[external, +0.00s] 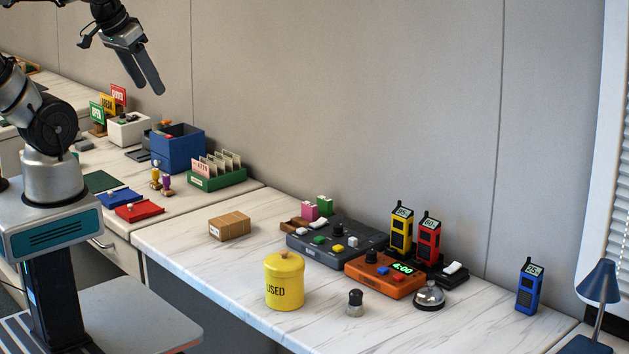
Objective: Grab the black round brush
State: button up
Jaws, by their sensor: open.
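A small upright round piece (355,303) with a black top and a paler grey lower part stands near the front of the right-hand table (220,270). It looks like the black round brush, though it is small in the picture. It stands between a yellow canister (284,283) marked USED and a silver bell (429,295), apart from both. My gripper (150,82) is high at the upper left, open and empty, far from the brush. Its two fingers point downward to the right.
Behind the brush are an orange timer box (385,277), a dark grey panel with buttons (330,246) and yellow and red radios (402,229). A blue radio (526,288) and blue lamp (599,290) stand at right. A cardboard box (230,226) sits left. The table's front strip is clear.

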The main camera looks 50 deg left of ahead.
jog(key=shift+c, duration=0.4)
jog(key=w+d+f+n+t+h+b, duration=0.1)
jog(key=w+d+f+b, duration=0.1)
jog(key=w+f+b, duration=0.5)
jog(key=w+d+f+n+b, duration=0.15)
jog(key=w+f+b, duration=0.35)
jog(key=f, duration=0.5)
jog(key=w+d+f+n+t+h+b, duration=0.1)
jog(key=w+d+f+n+b, duration=0.1)
jog(key=w+f+b, duration=0.4)
jog(key=m+g+p, duration=0.4)
jog(key=m+p, duration=0.3)
jog(key=m, duration=0.2)
send_near(353, 291)
jog(key=shift+n, duration=0.35)
jog(key=x, duration=0.2)
jog(key=b+x, duration=0.1)
jog(key=x, duration=0.1)
jog(key=b+x, duration=0.1)
jog(key=x, duration=0.1)
jog(key=shift+s+d, duration=0.2)
jog(key=shift+s, duration=0.1)
jog(key=shift+w+x, duration=0.15)
jog(key=shift+x, duration=1.25)
jog(key=shift+w+x, duration=0.15)
jog(key=shift+x, duration=1.2)
jog(key=shift+a, duration=0.2)
